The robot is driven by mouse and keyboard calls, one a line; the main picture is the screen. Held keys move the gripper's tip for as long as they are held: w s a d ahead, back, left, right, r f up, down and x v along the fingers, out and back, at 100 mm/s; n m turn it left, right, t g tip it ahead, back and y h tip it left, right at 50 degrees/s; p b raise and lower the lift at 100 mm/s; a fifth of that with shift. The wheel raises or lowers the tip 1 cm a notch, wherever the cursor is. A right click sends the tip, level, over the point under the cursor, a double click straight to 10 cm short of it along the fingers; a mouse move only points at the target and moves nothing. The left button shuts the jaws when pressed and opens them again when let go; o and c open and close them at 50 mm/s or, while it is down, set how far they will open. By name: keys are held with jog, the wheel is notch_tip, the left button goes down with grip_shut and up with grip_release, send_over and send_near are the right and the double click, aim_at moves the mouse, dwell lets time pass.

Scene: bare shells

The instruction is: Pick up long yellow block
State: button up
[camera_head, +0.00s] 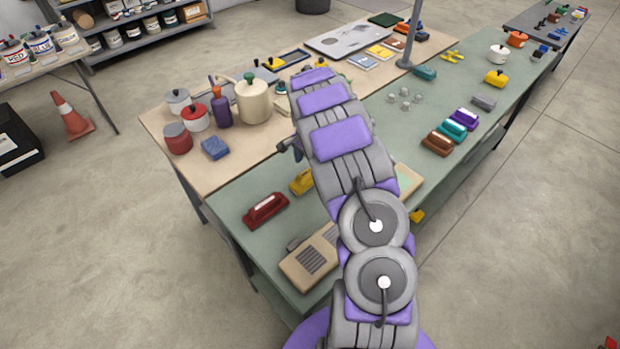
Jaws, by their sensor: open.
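A yellow block (302,182) lies on the green table top, just left of my arm. My arm hides its right part, so I cannot tell its full length. Another yellow piece (417,216) shows at the right edge of my arm, near the table's edge; I cannot tell whether it is a separate block. My gripper (287,150) shows only as a small dark part sticking out left of my arm, above and beyond the yellow block. It is open, and the arm hides most of it.
A dark red block (265,209) and a beige box with grey vents (312,258) lie near the yellow block. Brown, teal and purple blocks (453,131) sit to the right. Pots and a purple bottle (221,108) crowd the wooden table. A grey post (411,35) stands behind.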

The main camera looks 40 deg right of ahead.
aim_at(310, 175)
jog(key=shift+s+a+f, duration=0.1)
jog(key=shift+a+f, duration=0.1)
jog(key=shift+a, duration=0.05)
jog(key=f, duration=0.1)
jog(key=f+b, duration=0.1)
jog(key=f, duration=0.1)
jog(key=d+f, duration=0.1)
jog(key=shift+s+f, duration=0.3)
jog(key=shift+d+f, duration=0.2)
jog(key=shift+a+r, duration=0.1)
jog(key=shift+a, duration=0.05)
jog(key=shift+a+r, duration=0.15)
jog(key=shift+a, duration=0.4)
jog(key=c, duration=0.5)
jog(key=shift+d, duration=0.4)
jog(key=c, duration=0.6)
jog(key=shift+c, duration=0.6)
